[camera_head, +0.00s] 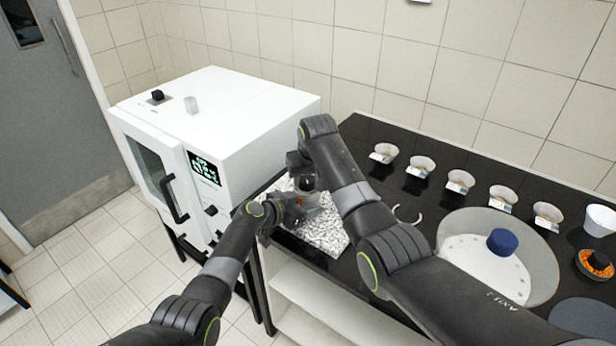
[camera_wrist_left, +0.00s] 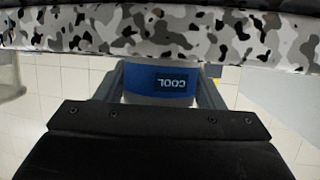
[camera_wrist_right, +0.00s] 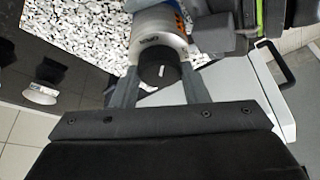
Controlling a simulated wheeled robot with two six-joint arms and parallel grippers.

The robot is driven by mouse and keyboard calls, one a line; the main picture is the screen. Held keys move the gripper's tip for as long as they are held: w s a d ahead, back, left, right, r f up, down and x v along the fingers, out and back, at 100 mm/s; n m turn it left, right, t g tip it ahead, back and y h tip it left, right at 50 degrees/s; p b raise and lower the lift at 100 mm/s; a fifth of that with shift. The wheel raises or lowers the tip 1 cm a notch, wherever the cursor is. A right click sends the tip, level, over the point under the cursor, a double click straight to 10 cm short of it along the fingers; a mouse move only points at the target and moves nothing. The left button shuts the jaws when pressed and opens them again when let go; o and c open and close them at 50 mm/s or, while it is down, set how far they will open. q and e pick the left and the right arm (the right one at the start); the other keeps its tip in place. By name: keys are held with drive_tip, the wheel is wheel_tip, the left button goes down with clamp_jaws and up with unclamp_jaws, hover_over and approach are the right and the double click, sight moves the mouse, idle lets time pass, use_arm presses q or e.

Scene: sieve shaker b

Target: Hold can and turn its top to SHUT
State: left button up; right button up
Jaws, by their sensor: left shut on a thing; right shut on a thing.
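The can (camera_head: 311,203) stands over the speckled mat (camera_head: 326,237) at the left end of the black bench, mostly hidden by my grippers. In the left wrist view its side shows a blue band (camera_wrist_left: 172,80) with upside-down COOL lettering, between the fingers of my left gripper. My left gripper (camera_head: 290,208) is shut on the can's body from the left. My right gripper (camera_head: 304,181) is above it, shut on its top. In the right wrist view the dark round top (camera_wrist_right: 160,72) sits between the fingers, with the silver body (camera_wrist_right: 158,38) beyond. I cannot read any SHUT mark.
A white oven-like cabinet (camera_head: 215,130) with a black handle stands close on the left. Several small cups (camera_head: 420,166) line the back of the bench. A large round dish (camera_head: 535,262) with a blue-capped piece (camera_head: 502,242) lies right of my right arm.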

drive_tip(key=m+h, duration=0.2)
drive_tip(key=m, duration=0.3)
drive_tip(key=shift+a+m, duration=0.1)
drive_tip(key=shift+m, duration=0.2)
drive_tip(key=shift+w+a+m+h, duration=0.1)
drive_tip(key=shift+m+h, duration=0.6)
drive_tip(key=shift+m, duration=1.4)
drive_tip(key=o, duration=1)
drive_tip(key=shift+a+r, duration=0.1)
